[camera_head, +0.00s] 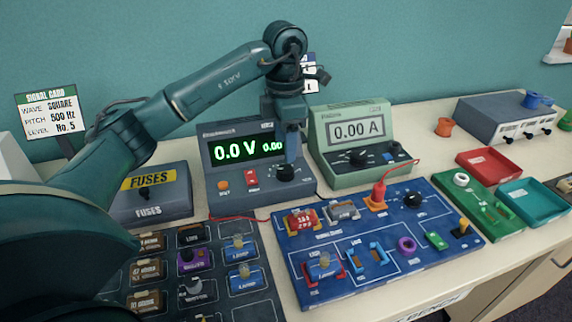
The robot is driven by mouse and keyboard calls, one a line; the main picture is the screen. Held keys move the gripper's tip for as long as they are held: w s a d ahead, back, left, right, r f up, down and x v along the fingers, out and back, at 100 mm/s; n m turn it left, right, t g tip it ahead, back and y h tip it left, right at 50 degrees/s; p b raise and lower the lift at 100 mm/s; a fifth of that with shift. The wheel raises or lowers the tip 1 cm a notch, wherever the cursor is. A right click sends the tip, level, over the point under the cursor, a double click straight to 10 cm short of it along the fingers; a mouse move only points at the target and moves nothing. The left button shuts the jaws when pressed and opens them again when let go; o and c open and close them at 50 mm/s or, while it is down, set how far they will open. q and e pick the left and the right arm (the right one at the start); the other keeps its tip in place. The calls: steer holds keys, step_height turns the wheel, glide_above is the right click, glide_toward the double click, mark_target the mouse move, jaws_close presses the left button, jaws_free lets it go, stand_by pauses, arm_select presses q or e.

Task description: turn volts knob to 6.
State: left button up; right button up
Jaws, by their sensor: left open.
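The power supply (232,187) is a dark grey box at the middle of the bench. Its green display (248,150) reads 0.0 V and 0.00. A black knob (286,173) sits on its lower right front; its label is too small to read. My left gripper (290,158) reaches down from above, with its fingers right at this knob and partly in front of it. The gripper is open. Whether its fingers touch the knob cannot be told. An orange button and a red switch (252,178) are left of the knob. My right gripper is not in view.
A green meter (376,164) reading 0.00 A stands close on the right. A blue circuit board (440,243) lies in front, with a red lead. The fuses box (150,207) is at the left. Red (490,153) and teal trays are at the right.

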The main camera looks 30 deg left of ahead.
mark_target(285, 168)
arm_select(q)
step_height(285, 168, down, 7)
steer(key=shift+r, duration=0.2)
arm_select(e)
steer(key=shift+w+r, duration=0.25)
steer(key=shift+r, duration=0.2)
arm_select(q)
steer(key=c, duration=1)
steer(key=shift+o, duration=0.2)
